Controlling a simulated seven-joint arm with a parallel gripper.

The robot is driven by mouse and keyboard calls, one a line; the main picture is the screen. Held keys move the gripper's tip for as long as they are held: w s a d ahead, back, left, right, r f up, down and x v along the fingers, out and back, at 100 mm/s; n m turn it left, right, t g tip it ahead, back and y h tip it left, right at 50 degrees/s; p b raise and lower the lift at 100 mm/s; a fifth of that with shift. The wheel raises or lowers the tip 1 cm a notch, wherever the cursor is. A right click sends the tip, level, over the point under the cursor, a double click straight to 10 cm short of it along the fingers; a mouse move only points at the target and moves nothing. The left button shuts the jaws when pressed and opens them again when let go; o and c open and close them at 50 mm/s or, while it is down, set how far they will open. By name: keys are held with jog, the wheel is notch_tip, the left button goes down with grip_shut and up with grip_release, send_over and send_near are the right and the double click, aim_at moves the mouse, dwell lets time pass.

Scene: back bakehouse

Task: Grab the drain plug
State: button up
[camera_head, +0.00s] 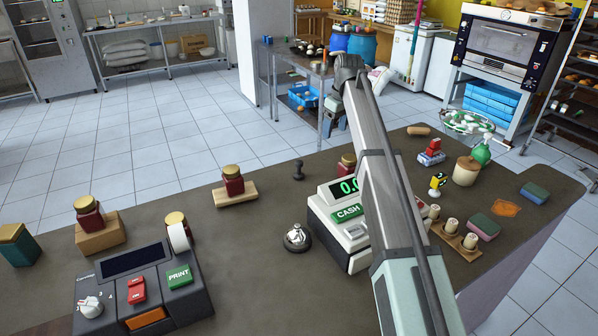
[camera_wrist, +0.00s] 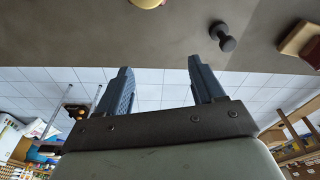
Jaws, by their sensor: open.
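A small dark knobbed piece, which looks like the drain plug (camera_head: 298,170), stands upright near the back edge of the brown counter (camera_head: 270,205). It also shows in the wrist view, up and right of my fingers, with clear counter around it. My gripper (camera_wrist: 163,85) is open, with two dark fingers wide apart and nothing between them. In the head view my arm reaches up across the counter, and its dark end is well above and to the right of the plug, apart from it.
A red jar on a wooden board (camera_head: 249,193) is left of the plug. Another red jar (camera_head: 347,163) stands to its right, close to my arm. A cash register (camera_head: 330,240) and a silver bell (camera_head: 297,238) are in front. Tiled floor lies behind the counter.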

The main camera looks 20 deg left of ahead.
aim_at(298, 161)
jog(key=s+a+n+g+h, duration=0.15)
jog(key=s+a+n, duration=0.25)
jog(key=s+a, duration=0.45)
jog(key=f, duration=0.5)
jog(key=w+f, duration=0.1)
jog(key=f, duration=0.2)
jog(key=shift+a, duration=0.4)
jog(key=shift+a+f, duration=0.2)
jog(key=shift+f, duration=1.1)
jog(key=shift+a+f, duration=0.15)
jog(key=shift+f, duration=1.15)
jog(key=shift+c, duration=0.4)
jog(key=c, duration=1.1)
